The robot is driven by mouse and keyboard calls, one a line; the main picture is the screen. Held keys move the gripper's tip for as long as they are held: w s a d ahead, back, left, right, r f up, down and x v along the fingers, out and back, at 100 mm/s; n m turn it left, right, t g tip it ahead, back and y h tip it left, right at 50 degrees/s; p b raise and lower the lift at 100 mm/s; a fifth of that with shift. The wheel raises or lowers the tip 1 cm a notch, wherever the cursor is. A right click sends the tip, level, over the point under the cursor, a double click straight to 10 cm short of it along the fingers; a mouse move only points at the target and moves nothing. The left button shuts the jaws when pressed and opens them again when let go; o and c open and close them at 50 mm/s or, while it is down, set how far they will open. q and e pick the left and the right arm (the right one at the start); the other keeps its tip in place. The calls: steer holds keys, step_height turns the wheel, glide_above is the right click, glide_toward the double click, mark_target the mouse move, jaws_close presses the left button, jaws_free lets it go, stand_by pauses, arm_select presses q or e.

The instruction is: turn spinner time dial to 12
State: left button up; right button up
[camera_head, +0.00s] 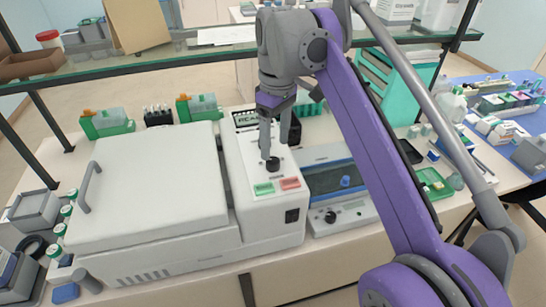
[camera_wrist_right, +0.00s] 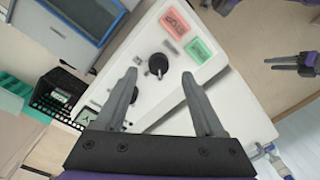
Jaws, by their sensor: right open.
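The white spinner (camera_head: 150,185) has a large closed lid and a sloped control panel (camera_head: 240,165) on its right side. A black round dial (camera_head: 272,163) sits on the panel, above a green and a red button; it also shows in the right wrist view (camera_wrist_right: 158,65). My right gripper (camera_head: 274,150) points down over the panel close to the dial. Its fingers (camera_wrist_right: 158,88) are open and empty, and the dial appears between and beyond their tips. The dial's setting cannot be read. My left gripper (camera_wrist_right: 283,62) shows at the right wrist view's right edge, fingers apart and empty.
A grey-white device with a blue lid (camera_head: 330,178) and its own knob stands right of the spinner. A glass shelf (camera_head: 200,62) crosses above the bench. Green-based racks (camera_head: 200,108) stand behind the spinner. Small bottles line its left side.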

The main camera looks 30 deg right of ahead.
mark_target(274, 161)
steer(key=shift+w+a+f, duration=0.1)
steer(key=shift+f, duration=2.2)
steer(key=shift+c, duration=0.2)
jaws_close()
